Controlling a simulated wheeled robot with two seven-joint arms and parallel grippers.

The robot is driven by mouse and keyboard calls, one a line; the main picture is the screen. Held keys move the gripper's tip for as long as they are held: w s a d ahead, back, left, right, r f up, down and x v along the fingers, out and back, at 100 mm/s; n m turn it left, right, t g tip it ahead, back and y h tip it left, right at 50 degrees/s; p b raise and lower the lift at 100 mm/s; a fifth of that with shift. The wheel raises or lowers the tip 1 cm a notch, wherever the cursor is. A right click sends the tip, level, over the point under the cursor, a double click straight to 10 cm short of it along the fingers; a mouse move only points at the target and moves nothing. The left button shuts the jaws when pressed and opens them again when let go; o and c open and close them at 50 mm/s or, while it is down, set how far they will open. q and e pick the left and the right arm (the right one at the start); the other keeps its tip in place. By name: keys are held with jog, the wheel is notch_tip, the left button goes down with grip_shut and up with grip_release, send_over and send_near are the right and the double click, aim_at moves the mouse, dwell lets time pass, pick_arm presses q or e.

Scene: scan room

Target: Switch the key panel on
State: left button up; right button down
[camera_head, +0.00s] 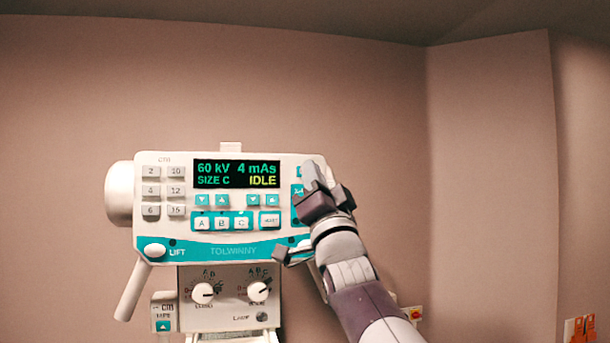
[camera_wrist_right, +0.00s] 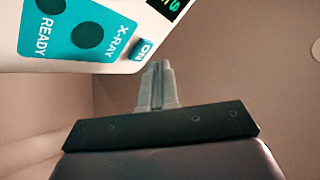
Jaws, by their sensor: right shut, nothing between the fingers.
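The key panel (camera_head: 218,158) is white and teal, in the middle of the head view. Its display (camera_head: 236,174) is lit and reads 60 kV, 4 mAs, SIZE C, IDLE. My right gripper (camera_head: 309,170) is shut and empty at the panel's upper right corner, covering part of that side. In the right wrist view the shut fingertips (camera_wrist_right: 157,66) are close to a small teal ON button (camera_wrist_right: 143,49) at the panel's edge. I cannot tell whether they touch it. The READY and X-RAY area (camera_wrist_right: 70,38) lies beside it. My left gripper is not in view.
Below the panel is a box with two white knobs (camera_head: 203,292). A handle (camera_head: 132,290) slants down at the left. A white round part (camera_head: 119,193) sticks out on the left. Orange items (camera_head: 579,329) are on the wall at far right. Space above the panel is clear.

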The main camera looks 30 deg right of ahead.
jog(key=s+b, duration=0.1)
jog(key=s, duration=0.1)
jog(key=s+a+b, duration=0.1)
jog(key=s+b, duration=0.1)
jog(key=shift+s+a, duration=0.1)
jog(key=shift+s, duration=0.3)
dwell(0.7)
